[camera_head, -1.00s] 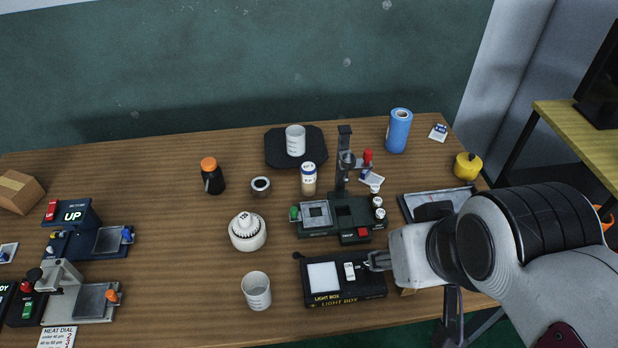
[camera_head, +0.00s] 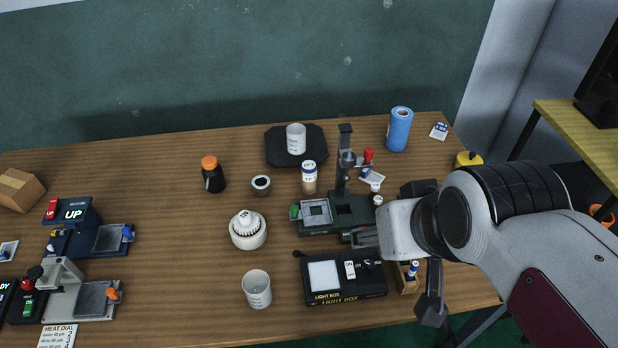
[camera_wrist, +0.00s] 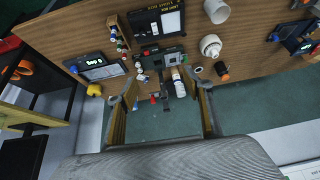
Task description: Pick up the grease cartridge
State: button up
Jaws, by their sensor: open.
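No label naming a grease cartridge is readable, so I cannot tell for certain which object it is. Small cylinders stand in a wooden rack (camera_head: 404,284) right of the light box; one has a blue band (camera_head: 413,268). The rack also shows in the wrist view (camera_wrist: 119,39). A pale jar with a white-and-blue top (camera_head: 309,180) stands behind the green press.
The green press (camera_head: 316,231) with its tall black column (camera_head: 344,155) stands close to my gripper. The light box (camera_head: 345,291) lies in front. A white cup (camera_head: 256,290), white dial pot (camera_head: 247,230) and blue roll (camera_head: 398,130) stand around.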

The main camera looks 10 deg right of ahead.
jog(key=w+a+f+t, duration=0.1)
jog(key=w+a, duration=0.1)
jog(key=w, duration=0.5)
jog(key=w+a+f+t, duration=0.1)
jog(key=w+a, duration=0.1)
jog(key=w, duration=0.5)
jog(key=m+t, duration=0.2)
jog(key=t, duration=0.1)
send_over(310, 176)
jog(key=s, duration=0.7)
notch_tip(310, 176, down, 13)
jog(key=f, duration=0.2)
jog(key=w+f+t+h, duration=0.1)
jog(key=f, duration=0.2)
jog(key=w+f+n+t, duration=0.1)
jog(key=f, duration=0.2)
jog(key=shift+a+f, duration=0.1)
jog(key=shift+f, duration=0.8)
jog(key=shift+x, duration=1.35)
jog(key=shift+w, duration=0.1)
